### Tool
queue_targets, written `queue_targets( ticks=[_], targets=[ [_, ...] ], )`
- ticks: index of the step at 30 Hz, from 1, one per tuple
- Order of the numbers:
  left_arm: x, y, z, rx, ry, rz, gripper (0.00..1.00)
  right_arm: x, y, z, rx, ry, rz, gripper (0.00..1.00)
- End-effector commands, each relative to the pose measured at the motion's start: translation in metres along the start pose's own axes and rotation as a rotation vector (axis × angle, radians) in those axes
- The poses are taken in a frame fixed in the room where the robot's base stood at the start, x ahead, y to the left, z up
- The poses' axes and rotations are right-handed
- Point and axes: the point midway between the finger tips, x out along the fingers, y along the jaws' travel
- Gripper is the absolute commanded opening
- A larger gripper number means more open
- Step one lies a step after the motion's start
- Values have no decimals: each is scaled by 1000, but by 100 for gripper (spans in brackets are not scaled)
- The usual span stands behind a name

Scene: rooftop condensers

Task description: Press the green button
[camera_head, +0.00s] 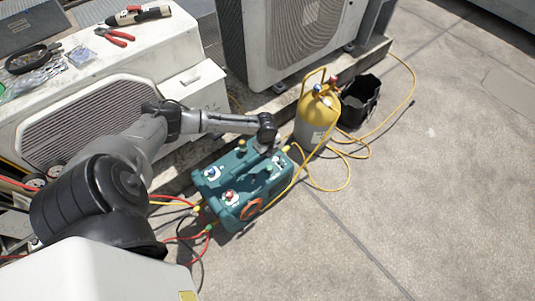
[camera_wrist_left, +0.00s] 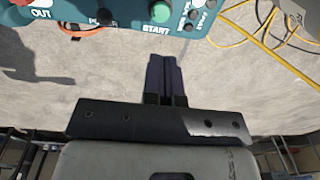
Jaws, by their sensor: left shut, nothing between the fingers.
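The green button (camera_wrist_left: 160,12) is at the top edge of the left wrist view, just above the word START on a teal machine (camera_wrist_left: 210,24). In the head view the teal machine (camera_head: 243,181) stands on the concrete; I cannot make out the green button there. My left gripper (camera_wrist_left: 164,60) is shut and empty, its dark fingers together. In the wrist picture the fingertips lie below the button, apart from it. In the head view my left gripper (camera_head: 268,146) is over the far right end of the machine, partly hidden by the wrist. My right gripper is not in view.
A yellow gas cylinder (camera_head: 315,118) stands just behind the machine, with a black bucket (camera_head: 360,101) beside it. Yellow hoses (camera_head: 340,184) loop over the ground, and red hoses run at left. Condenser units (camera_head: 290,38) stand behind. The concrete at right is clear.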

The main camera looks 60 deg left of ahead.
Motion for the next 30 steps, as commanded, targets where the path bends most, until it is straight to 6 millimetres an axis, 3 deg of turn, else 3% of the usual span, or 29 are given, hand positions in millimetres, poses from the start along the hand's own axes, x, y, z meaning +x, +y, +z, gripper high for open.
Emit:
queue_targets(
  ticks=[1,12,21,30],
  targets=[
    [17,0,0,-1,1,1,0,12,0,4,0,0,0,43],
    [86,0,0,0,0,0,0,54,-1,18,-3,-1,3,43],
    [111,0,0,0,-1,0,0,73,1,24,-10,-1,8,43],
    [116,0,1,-1,-1,1,0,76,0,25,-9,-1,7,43]
  ],
)
